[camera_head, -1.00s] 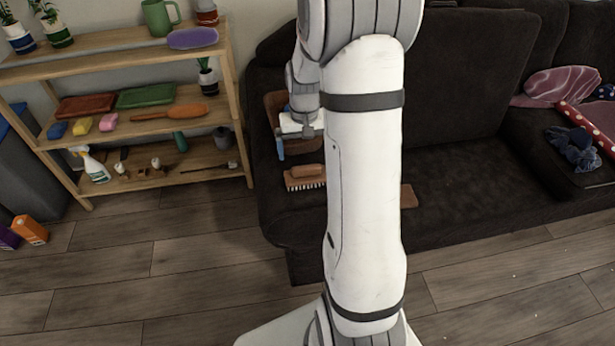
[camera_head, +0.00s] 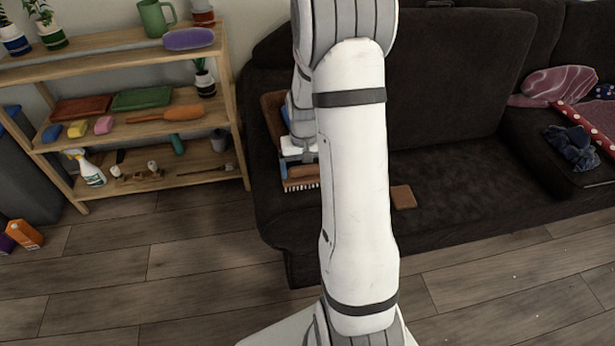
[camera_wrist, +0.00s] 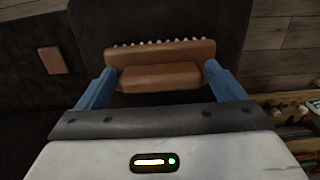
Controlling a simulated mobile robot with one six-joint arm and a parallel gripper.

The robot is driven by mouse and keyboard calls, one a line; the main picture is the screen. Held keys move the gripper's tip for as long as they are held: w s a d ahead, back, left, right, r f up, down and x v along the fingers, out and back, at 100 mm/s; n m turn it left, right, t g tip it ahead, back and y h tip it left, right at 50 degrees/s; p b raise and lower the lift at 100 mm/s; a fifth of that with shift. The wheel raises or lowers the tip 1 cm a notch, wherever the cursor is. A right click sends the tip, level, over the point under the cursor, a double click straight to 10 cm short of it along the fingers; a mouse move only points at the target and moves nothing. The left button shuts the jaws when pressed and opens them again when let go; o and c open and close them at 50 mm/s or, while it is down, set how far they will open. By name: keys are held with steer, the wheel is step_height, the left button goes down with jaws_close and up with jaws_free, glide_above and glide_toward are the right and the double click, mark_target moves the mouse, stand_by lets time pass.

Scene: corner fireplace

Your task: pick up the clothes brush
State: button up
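The clothes brush (camera_head: 301,186) has a brown wooden body and a row of pale bristles. It lies on the left seat of the dark sofa; my arm and gripper partly cover it in the head view. In the wrist view the brush (camera_wrist: 160,76) lies ahead, with its bristles toward the top of the picture. My gripper (camera_wrist: 159,69) is open, with one blue finger toward each end of the brush. A gap shows beside the brush's narrower near part. I cannot tell whether the fingertips touch the wider part. In the head view my gripper (camera_head: 297,168) is just over the brush.
The dark sofa (camera_head: 460,165) bears a small brown flat block (camera_head: 403,197) right of my arm. A brown wooden object (camera_head: 272,106) is behind my gripper, partly hidden. A wooden shelf (camera_head: 213,180) with several items stands left of the sofa.

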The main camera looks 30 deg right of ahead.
mark_target(304, 167)
steer(key=c, duration=0.9)
step_height(304, 167, up, 10)
steer(key=shift+r+p, duration=0.1)
steer(key=shift+p, duration=0.9)
